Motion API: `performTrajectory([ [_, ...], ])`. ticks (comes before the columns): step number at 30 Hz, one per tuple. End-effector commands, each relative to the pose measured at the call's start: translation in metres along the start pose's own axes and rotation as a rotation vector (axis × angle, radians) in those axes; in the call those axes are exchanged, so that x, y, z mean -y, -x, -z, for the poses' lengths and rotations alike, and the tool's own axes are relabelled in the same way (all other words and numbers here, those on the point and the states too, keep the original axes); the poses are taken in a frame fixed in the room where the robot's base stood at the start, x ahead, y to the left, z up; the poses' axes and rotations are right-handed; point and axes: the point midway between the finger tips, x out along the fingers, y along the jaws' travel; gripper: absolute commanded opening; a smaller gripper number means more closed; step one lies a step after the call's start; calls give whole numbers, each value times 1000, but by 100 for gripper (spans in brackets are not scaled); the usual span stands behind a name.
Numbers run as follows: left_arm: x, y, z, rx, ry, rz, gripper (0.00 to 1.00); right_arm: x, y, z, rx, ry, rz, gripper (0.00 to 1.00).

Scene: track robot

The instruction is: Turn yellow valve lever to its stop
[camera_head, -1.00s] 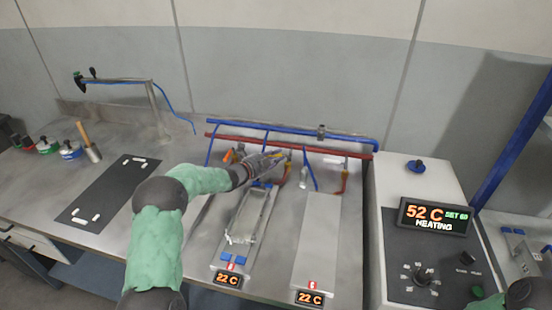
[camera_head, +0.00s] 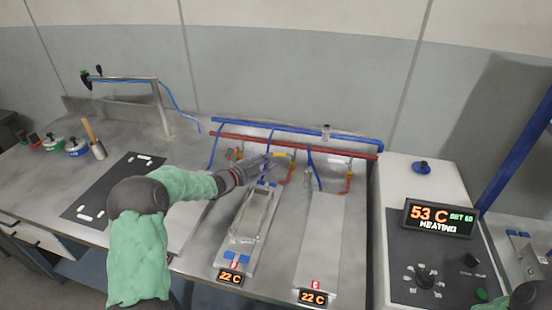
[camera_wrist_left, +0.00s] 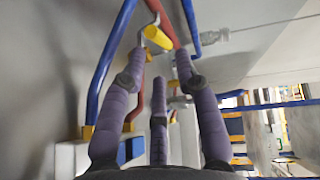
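The yellow valve lever (camera_head: 283,155) is on the pipework at the back of the bench, above the left metal plate. In the left wrist view its yellow handle (camera_wrist_left: 157,37) lies ahead of the fingertips, near the red and blue pipes. My left gripper (camera_head: 260,162) is just left of the lever in the head view. In the wrist view its purple fingers (camera_wrist_left: 165,75) are spread with nothing between them, and the lever appears apart from them. The lever's exact angle is hard to read. My right gripper is out of view.
Blue (camera_head: 300,130) and red (camera_head: 320,147) pipes run along the back. Two metal plates (camera_head: 318,235) with 22 C displays lie in front; the left one carries a clear-looking part. A heater box (camera_head: 395,185) reading 53 C stands to the right. A black mat (camera_head: 100,190) lies left.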

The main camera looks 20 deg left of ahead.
Motion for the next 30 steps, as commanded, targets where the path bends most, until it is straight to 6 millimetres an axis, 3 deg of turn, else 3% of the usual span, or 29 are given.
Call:
performTrajectory([
  [3, 0, 23, -1, 4, 1, 0, 32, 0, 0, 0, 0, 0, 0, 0],
  [9, 0, 46, 0, 2, 1, 0, 32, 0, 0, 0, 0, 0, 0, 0],
  [20, 0, 52, 0, 0, 1, 0, 32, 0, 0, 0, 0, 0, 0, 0],
  [21, 0, 52, 0, 0, 1, 0, 29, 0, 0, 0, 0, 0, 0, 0],
  [24, 1, 50, -2, 7, 8, -4, 1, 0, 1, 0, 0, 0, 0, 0],
  [30, 18, 28, -30, 122, 118, -54, 0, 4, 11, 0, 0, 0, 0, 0],
])
